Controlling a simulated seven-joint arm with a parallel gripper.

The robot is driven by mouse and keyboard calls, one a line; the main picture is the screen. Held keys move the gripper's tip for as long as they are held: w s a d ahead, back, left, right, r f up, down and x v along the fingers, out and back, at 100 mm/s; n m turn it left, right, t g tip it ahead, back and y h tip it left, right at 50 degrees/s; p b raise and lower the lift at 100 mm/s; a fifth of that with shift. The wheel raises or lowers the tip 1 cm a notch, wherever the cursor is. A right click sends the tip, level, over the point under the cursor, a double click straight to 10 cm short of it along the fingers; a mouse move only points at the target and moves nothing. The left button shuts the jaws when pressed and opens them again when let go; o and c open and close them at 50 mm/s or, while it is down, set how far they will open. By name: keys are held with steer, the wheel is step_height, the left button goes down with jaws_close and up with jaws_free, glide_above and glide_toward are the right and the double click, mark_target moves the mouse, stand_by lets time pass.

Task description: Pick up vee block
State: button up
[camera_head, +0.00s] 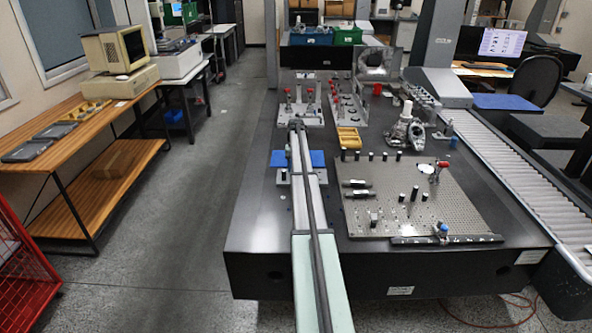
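I cannot tell for sure which piece is the vee block. Two small dark, light-marked pieces (357,188) lie on the left of the perforated fixture plate (440,200), and a small metal block (374,220) stands nearer its front. My long arm reaches from the bottom middle over the dark table. My gripper (296,125) seems to be at its far end, small and seen from behind. Its fingers cannot be made out, and I see nothing clearly held in it.
The dark granite table (265,245) is bare at the front left. A blue plate (318,158) lies beside my arm. A yellow tray (348,138), red-topped fixtures (310,95) and a metal part (405,130) stand further back. A roller conveyor (520,180) runs along the right.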

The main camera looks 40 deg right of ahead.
steer(key=shift+c, duration=0.2)
jaws_close()
steer(key=shift+r, duration=0.15)
stand_by(0.3)
